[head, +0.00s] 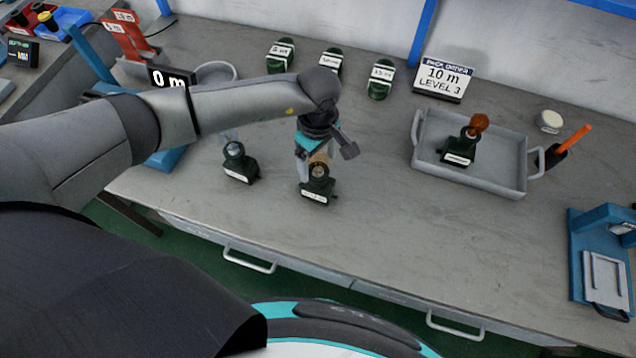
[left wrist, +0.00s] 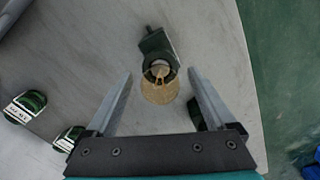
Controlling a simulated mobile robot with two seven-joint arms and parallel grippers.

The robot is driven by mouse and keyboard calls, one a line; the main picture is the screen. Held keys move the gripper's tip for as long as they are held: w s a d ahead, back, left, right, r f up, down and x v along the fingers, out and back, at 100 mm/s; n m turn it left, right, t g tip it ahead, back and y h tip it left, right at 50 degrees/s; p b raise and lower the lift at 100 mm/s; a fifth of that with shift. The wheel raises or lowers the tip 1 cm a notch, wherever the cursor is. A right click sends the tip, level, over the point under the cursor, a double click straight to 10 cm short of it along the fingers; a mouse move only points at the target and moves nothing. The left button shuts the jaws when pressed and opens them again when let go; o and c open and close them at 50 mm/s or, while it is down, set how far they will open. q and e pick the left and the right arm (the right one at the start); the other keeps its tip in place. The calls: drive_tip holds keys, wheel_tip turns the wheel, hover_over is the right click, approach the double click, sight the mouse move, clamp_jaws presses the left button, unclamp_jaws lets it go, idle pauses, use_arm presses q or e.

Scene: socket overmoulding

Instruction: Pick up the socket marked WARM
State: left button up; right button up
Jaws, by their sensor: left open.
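Two dark green sockets with white labels stand on the bench near its front edge; their lettering is too small to read, so I cannot tell which is marked WARM. The nearer socket (head: 318,192) has a tan, round top and also shows in the left wrist view (left wrist: 157,48). My left gripper (head: 323,157) is open above it; in the left wrist view the fingers (left wrist: 160,76) are apart on either side of its tan top. The other socket (head: 240,168), with a pale bluish top, stands to the left. A third socket (head: 459,151) with an orange-brown top sits in a grey tray.
The grey tray (head: 505,184) stands at the right, by a sign (head: 443,78) reading 10 m, LEVEL 3. Several green labelled items (head: 380,80) line the back. A blue fixture (head: 600,262) stands far right. The bench between socket and tray is clear.

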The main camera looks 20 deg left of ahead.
use_arm(q)
clamp_jaws()
idle(0.6)
